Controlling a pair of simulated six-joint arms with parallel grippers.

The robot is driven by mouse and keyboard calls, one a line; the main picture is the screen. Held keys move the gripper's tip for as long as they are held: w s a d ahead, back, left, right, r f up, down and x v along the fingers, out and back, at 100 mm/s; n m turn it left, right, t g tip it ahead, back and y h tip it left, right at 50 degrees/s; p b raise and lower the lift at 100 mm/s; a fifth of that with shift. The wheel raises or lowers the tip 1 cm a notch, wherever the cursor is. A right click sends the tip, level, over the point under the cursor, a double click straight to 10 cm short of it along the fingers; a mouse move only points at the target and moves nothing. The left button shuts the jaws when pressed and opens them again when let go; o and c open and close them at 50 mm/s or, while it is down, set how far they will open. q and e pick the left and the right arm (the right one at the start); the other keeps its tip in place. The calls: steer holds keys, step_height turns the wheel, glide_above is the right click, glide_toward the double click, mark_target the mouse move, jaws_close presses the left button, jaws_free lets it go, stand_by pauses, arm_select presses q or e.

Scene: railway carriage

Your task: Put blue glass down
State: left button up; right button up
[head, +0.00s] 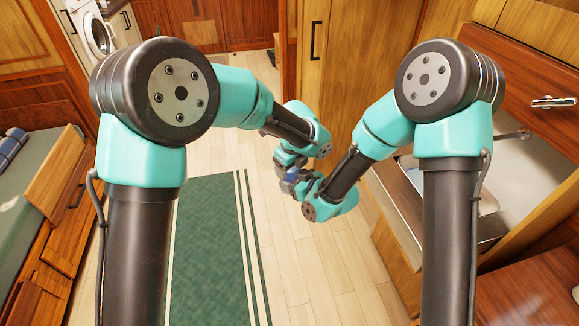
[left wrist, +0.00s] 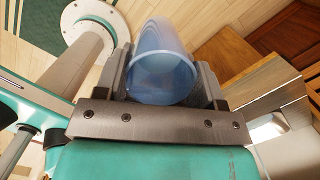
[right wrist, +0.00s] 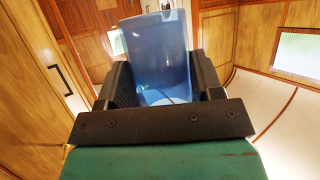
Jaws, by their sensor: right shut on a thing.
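The blue glass (right wrist: 158,55) stands between the fingers of my right gripper (right wrist: 168,75), which is shut on it. The left wrist view also shows a blue glass (left wrist: 160,65) between the fingers of my left gripper (left wrist: 162,72), its round end facing the camera. I cannot tell whether the left fingers press on it. In the head view the two wrists meet in mid-air near the middle, and the left gripper (head: 287,160) and right gripper (head: 292,184) are close together. The glass is mostly hidden there by the grippers and wrists.
A counter with a sink (head: 485,205) is at the right. A green rug (head: 208,250) lies on the pale wooden floor (head: 295,270) below the arms. A bench with wooden drawers (head: 62,230) is at the left. Wooden cabinets (head: 345,70) stand behind the grippers.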

arm_select(q)
steer(key=c, duration=0.4)
steer(key=shift+c, duration=0.8)
arm_select(e)
steer(key=o, duration=1.1)
steer(key=shift+v, duration=3.75)
steer(key=shift+d+f, duration=0.1)
steer(key=shift+f, duration=0.05)
steer(key=s+d+f+m+g+h, duration=0.1)
steer(key=s+d+f+m+g, duration=0.2)
steer(key=f, duration=0.5)
steer(key=s+d+f+m+g+h, duration=0.2)
steer(key=s+d+f, duration=0.3)
steer(key=s+f, duration=0.3)
steer(key=s+d+f+m+g+h, duration=0.1)
steer(key=s+d+f+m+g, duration=0.3)
steer(key=f, duration=0.5)
steer(key=shift+s+d+m+h, duration=0.15)
steer(key=shift+s+m+h, duration=0.25)
steer(key=shift+s, duration=0.25)
